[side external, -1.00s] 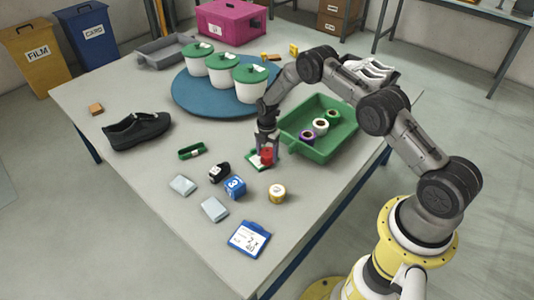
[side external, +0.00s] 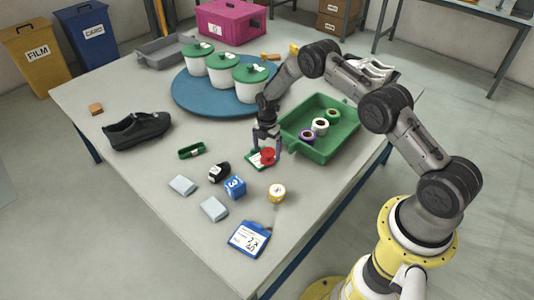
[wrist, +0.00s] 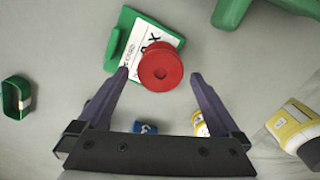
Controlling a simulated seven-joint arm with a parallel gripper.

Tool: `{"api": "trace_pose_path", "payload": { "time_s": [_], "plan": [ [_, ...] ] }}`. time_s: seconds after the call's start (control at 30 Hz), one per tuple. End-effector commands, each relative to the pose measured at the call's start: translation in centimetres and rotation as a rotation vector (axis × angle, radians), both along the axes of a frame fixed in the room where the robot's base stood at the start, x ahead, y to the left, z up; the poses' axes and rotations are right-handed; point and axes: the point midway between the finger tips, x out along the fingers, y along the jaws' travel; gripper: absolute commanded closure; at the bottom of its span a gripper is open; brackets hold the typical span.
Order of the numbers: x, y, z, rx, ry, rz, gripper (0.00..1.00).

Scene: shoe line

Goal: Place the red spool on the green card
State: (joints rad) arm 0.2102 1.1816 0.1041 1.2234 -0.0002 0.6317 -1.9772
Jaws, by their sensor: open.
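The red spool (side external: 267,156) rests on the green card (side external: 254,163), which lies flat on the table. In the wrist view the red spool (wrist: 160,67) covers the lower right part of the green card (wrist: 126,38), and its near edge reaches past the card's border. My gripper (side external: 267,146) is just above the spool. In the wrist view its two fingers (wrist: 158,82) are spread apart on either side of the spool, with gaps between them and it.
A green tray (side external: 345,151) with several spools stands to the right. A blue cube (side external: 235,187), a yellow-white spool (side external: 277,193), a black roll (side external: 219,172) and a blue card holder (side external: 249,238) lie nearer. A blue round mat (side external: 185,98) with white pots is behind.

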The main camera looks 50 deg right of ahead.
Motion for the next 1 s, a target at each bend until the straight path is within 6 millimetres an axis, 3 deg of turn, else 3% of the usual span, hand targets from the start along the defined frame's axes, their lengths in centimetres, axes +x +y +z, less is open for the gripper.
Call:
{"api": "trace_pose_path", "payload": {
  "time_s": [0.2, 0.4, 0.83, 0.93, 1.0],
  "plan": [
    [0.1, 0.0, 4.8, 0.000, -0.003, 0.000, 0.00],
    [0.0, 0.0, 8.2, 0.000, -0.001, 0.000, 0.00],
    [0.0, 0.1, 11.1, -0.001, -0.006, -0.016, 0.00],
    [-0.2, 0.6, 14.0, -0.004, -0.029, -0.078, 0.00],
    [-0.8, 1.3, 17.1, -0.006, -0.052, -0.153, 0.00]
  ]
}}
